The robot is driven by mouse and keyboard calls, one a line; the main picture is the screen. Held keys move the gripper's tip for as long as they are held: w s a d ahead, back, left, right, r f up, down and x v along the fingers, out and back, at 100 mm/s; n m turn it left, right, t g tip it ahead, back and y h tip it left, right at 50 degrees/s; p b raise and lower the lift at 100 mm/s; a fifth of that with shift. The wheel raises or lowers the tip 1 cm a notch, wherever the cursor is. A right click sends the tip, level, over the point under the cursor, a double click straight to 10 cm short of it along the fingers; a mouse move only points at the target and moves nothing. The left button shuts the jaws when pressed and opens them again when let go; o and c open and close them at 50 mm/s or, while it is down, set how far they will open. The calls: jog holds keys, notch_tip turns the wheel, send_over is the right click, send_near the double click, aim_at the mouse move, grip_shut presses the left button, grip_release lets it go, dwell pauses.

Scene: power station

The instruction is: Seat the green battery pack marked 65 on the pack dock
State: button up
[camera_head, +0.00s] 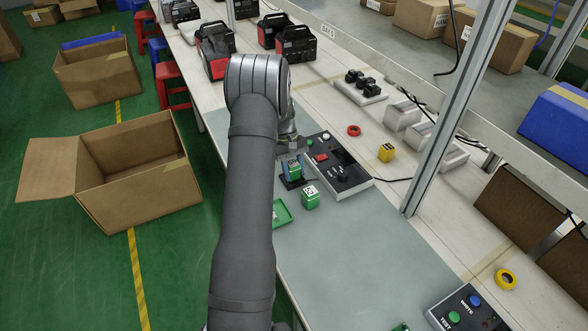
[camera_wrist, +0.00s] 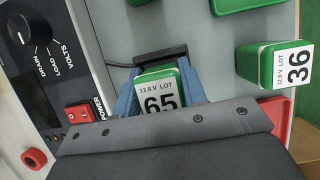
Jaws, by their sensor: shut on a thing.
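The green battery pack marked 65 (camera_wrist: 160,92) has a white label and shows upright in the wrist view. In the head view the pack (camera_head: 293,169) is beside the black tester box. My gripper (camera_wrist: 158,88) has blue fingers on both sides of the pack and is shut on it. The black pack dock (camera_wrist: 161,59), with a cable, shows behind the pack's far edge; in the head view the dock (camera_head: 291,184) shows at the pack's foot. I cannot tell whether the pack rests fully in it. The pack's lower part is hidden.
A green pack marked 36 (camera_wrist: 275,66) stands close by on the grey mat. The tester box (camera_head: 338,165) with a red power switch lies beside the dock. A green tray (camera_head: 281,213) and a red tray (camera_wrist: 281,110) are near. The front mat (camera_head: 355,255) is mostly clear.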

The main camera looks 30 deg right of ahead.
jog(key=shift+f, duration=0.3)
jog(key=o, duration=1.2)
jog(key=shift+c, duration=0.2)
jog(key=v, duration=1.7)
jog(key=shift+r, duration=0.25)
jog(key=x, duration=1.7)
jog(key=shift+f, duration=0.25)
jog(key=shift+r, duration=0.15)
